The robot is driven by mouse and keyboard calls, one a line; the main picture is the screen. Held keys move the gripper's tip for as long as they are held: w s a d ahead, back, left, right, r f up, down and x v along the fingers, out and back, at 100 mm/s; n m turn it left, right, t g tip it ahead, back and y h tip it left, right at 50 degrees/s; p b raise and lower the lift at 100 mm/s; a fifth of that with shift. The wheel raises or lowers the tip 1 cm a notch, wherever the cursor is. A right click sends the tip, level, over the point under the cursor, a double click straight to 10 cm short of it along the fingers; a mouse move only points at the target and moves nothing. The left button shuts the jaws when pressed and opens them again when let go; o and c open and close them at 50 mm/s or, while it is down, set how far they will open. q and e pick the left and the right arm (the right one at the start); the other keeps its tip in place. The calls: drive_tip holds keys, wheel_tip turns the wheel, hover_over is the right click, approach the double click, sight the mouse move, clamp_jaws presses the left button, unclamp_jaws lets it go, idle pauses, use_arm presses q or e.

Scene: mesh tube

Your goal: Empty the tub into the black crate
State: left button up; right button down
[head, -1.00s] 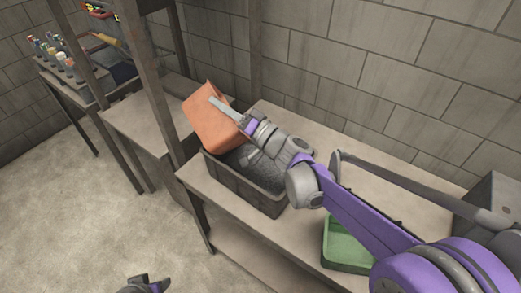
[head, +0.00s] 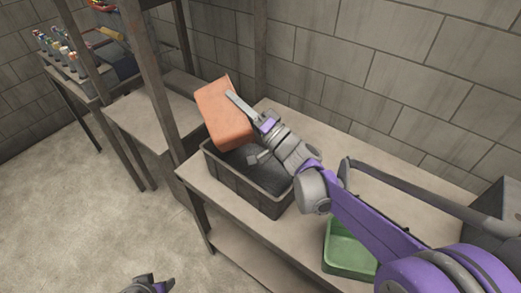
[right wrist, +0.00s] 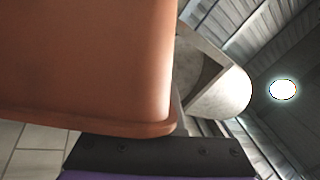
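The orange tub (head: 222,118) is held up and steeply tilted above the back left part of the black crate (head: 243,191). It also fills the left of the right wrist view (right wrist: 85,60). My right gripper (head: 239,104) is shut on the tub's edge, with one long finger lying along its outside. The crate stands upright on the table; the tub and my gripper hide part of its inside. A small grey shape shows just below the gripper, and I cannot tell what it is. My left gripper (head: 150,284) is low at the bottom edge, partly cut off, away from the table.
The crate stands on a long table (head: 196,184) with a shelf below. A green bin (head: 347,252) stands further right, partly behind my right arm. A dark upright post (head: 155,85) rises close left of the tub. A block wall is behind.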

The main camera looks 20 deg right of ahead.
drive_tip(key=shift+d, duration=0.3)
idle(0.4)
use_arm(q)
drive_tip(key=shift+f, duration=0.1)
use_arm(e)
drive_tip(key=shift+f, duration=0.1)
use_arm(q)
drive_tip(key=shift+f, duration=0.15)
use_arm(e)
drive_tip(key=shift+w+d+f+m+t, duration=0.1)
drive_tip(key=shift+d+m+t, duration=0.2)
drive_tip(key=shift+d+m, duration=0.1)
use_arm(q)
drive_tip(key=shift+a+f+b, duration=0.25)
drive_tip(key=shift+a+b, duration=0.2)
drive_tip(key=shift+a, duration=0.05)
use_arm(e)
drive_tip(key=shift+w+d+r+m+t+h, duration=0.1)
drive_tip(key=shift+d+m+t+h, duration=0.2)
drive_tip(key=shift+d+m, duration=0.25)
drive_tip(key=shift+w+d+r+m+t+h, duration=0.1)
drive_tip(key=shift+d+m+t+h, duration=0.1)
drive_tip(key=shift+d+m+t, duration=0.3)
